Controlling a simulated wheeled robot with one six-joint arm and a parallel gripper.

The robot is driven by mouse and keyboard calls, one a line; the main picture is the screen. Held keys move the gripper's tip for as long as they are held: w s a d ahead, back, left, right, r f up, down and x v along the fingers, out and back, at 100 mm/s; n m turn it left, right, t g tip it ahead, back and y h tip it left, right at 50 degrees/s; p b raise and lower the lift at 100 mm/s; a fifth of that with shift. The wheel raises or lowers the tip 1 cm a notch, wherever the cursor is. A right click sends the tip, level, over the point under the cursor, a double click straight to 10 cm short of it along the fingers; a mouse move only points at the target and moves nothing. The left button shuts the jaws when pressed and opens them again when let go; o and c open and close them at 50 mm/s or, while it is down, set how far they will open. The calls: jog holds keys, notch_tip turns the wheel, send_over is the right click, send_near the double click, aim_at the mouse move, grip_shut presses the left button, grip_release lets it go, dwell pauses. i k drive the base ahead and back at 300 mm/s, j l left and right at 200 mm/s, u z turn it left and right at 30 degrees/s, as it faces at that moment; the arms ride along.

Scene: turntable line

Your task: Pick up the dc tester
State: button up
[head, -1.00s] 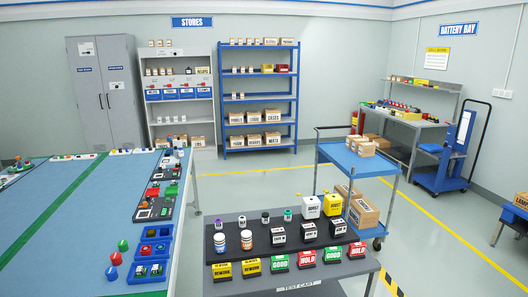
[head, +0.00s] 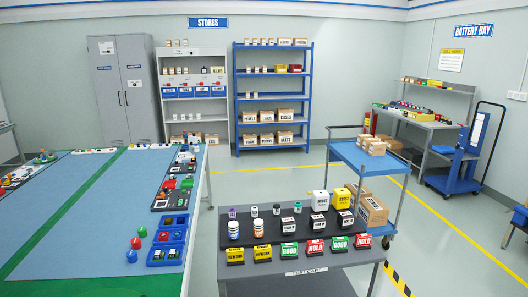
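The test cart (head: 340,259) stands in front of me at the lower middle in the head view. On its black raised tray are three black boxes with white labels, at left (head: 292,228), middle (head: 319,226) and right (head: 345,219). A white box (head: 317,202) and a yellow box (head: 340,199) stand behind them. The labels are too small to read surely, so I cannot tell which item is the dc tester. My gripper is not in view.
Two white bottles, left (head: 233,230) and right (head: 258,229), and several small vials share the cart. Coloured label stands (head: 289,250) line its front. A blue trolley (head: 350,157) with cartons stands behind the cart.

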aim_at(298, 206)
jog(key=i+l+u, duration=0.35)
jog(key=i, duration=0.35)
jog(key=i+l+u, duration=0.3)
jog(key=i+l, duration=0.35)
